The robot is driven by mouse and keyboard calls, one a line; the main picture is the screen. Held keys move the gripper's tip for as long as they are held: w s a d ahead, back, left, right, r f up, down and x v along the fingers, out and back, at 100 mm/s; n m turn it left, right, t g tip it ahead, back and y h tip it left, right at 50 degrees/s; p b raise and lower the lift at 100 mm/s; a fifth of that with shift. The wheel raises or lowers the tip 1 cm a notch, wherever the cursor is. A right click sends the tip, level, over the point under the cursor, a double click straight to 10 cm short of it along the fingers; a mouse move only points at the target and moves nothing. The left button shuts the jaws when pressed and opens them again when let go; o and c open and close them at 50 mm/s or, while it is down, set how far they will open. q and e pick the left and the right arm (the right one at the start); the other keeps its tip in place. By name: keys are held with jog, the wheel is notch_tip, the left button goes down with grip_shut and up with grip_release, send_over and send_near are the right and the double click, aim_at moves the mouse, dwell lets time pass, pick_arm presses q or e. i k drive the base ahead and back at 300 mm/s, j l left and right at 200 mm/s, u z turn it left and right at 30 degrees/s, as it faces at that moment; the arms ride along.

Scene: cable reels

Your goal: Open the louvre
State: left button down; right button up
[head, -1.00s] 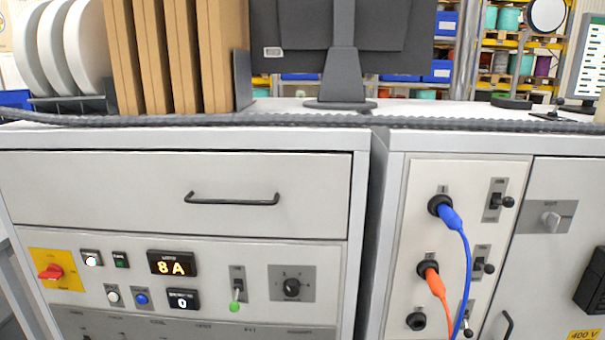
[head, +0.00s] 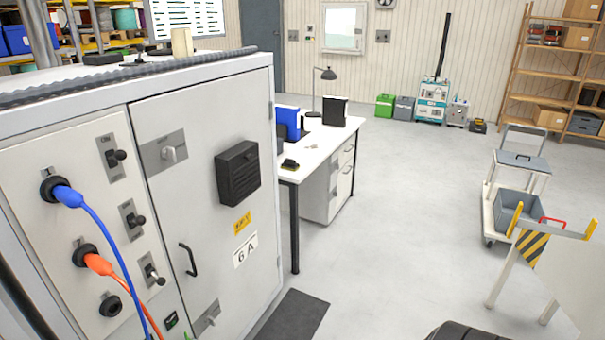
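The louvre (head: 238,173) is a black box-like vent with horizontal slats on the upper right of a light grey cabinet door (head: 205,110) in the head view. Its slats look dark and close together; I cannot tell whether they are open or shut. Neither of my grippers is in view.
A blue plug (head: 68,195) and an orange plug (head: 98,263) sit in the left panel, their cables hanging down. Toggle switches stand beside them. A white desk (head: 325,140) is behind the cabinet.

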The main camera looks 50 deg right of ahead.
aim_at(240, 164)
jog(key=z, duration=1.2)
